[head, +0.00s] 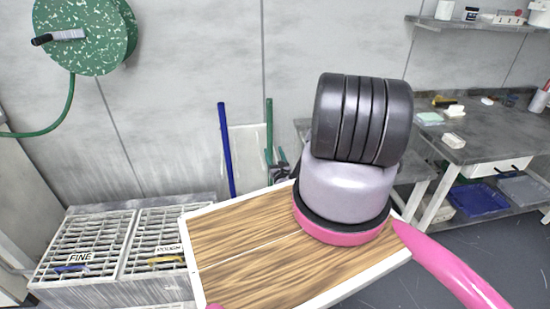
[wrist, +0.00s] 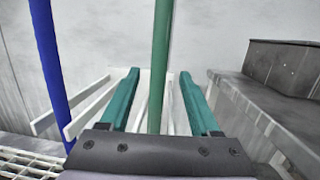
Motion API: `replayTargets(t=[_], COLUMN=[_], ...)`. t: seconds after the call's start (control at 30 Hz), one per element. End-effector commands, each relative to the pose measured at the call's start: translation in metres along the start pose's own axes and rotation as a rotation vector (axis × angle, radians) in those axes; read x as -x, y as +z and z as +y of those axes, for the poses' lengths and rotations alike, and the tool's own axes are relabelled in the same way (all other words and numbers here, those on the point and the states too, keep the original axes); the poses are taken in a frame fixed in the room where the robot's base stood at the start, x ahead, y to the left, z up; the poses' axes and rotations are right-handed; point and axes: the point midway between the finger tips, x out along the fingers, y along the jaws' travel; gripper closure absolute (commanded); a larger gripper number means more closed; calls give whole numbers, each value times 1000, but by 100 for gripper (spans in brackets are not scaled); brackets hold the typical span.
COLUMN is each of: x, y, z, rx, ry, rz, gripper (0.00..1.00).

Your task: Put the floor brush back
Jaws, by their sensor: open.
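My gripper (wrist: 158,74) is open in the wrist view, its two teal fingers spread apart. An upright green pole (wrist: 160,40) stands in the gap between the fingers; I cannot tell whether it touches either one. In the head view the green pole (head: 269,122) rises by the back wall, its lower part hidden behind my gripper and arm. A blue pole (head: 227,150) leans to its left, and it also shows in the wrist view (wrist: 48,60). No brush head is visible, so I cannot tell which pole belongs to the floor brush.
A white rack (wrist: 95,108) stands behind the poles. Grated bins (head: 85,245) labelled "FINE" and another word are at left. A grey bench (head: 480,135) with a blue tray (head: 478,197) below is at right. A green hose reel (head: 85,35) hangs on the wall.

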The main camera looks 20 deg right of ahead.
Motion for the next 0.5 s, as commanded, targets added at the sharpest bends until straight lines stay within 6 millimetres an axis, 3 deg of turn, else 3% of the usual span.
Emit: replayTargets(t=[0.1,0.3,0.43,0.5], x=[16,27,20,6], y=[-1,0,9,26], z=[-1,0,3,9], rx=[-1,-1,0,-2], ry=[-3,-1,26,81], rz=[3,0,-19,-54], gripper=[37,37,37,37])
